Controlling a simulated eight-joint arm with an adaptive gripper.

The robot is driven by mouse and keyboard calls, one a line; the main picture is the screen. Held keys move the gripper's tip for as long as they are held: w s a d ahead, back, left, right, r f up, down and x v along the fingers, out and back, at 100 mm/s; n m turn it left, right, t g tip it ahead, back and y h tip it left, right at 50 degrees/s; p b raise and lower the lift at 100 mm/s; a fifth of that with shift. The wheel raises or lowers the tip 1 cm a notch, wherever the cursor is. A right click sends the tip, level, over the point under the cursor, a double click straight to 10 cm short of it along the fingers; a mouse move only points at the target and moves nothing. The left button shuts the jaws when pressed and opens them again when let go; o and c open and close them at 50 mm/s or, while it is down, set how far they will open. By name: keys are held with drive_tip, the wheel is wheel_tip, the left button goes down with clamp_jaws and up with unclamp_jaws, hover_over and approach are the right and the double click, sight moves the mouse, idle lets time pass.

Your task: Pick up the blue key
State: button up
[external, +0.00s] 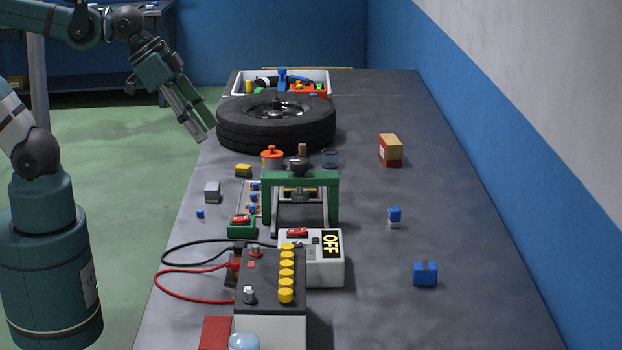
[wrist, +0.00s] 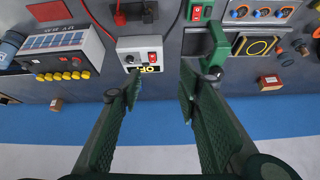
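No object clearly shaped like a key can be made out. Several small blue things lie on the table: a blue block (external: 425,273) at the front right, a blue piece with a pale lower part (external: 394,214) behind it, and a tiny blue cube (external: 200,213) near the left edge. I cannot tell which, if any, is the blue key. My gripper (external: 206,128) hangs at the table's left side, beside the tire and well apart from these pieces. In the wrist view my gripper (wrist: 158,92) is open, with nothing between its fingers.
A tire (external: 276,133) and a filled white tray (external: 238,88) stand at the back. A green press (external: 332,190), a box reading OFF (external: 312,270) and a battery (external: 262,272) with cables crowd the middle. The table's right side is mostly free, bounded by a wall.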

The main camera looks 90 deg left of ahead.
drive_tip(key=w+a+r+m+g, duration=0.1)
drive_tip(key=w+r+m, duration=0.1)
drive_tip(key=w, duration=0.5)
drive_tip(key=w+a+r+m+g, duration=0.1)
drive_tip(key=w+m, duration=0.1)
drive_tip(key=w, duration=0.4)
drive_tip(key=m+g+h+p, duration=0.1)
drive_tip(key=m+g+h, duration=0.3)
drive_tip(key=m, duration=0.8)
hover_over(395, 207)
drive_tip(key=a, duration=0.2)
wheel_tip(395, 207, down, 23)
drive_tip(key=shift+s+f, duration=0.15)
drive_tip(key=shift+f, duration=0.4)
drive_tip(key=shift+d+f, duration=0.1)
drive_tip(key=shift+x, duration=1.1)
drive_tip(key=shift+f, duration=0.15)
drive_tip(key=shift+x, duration=2.5)
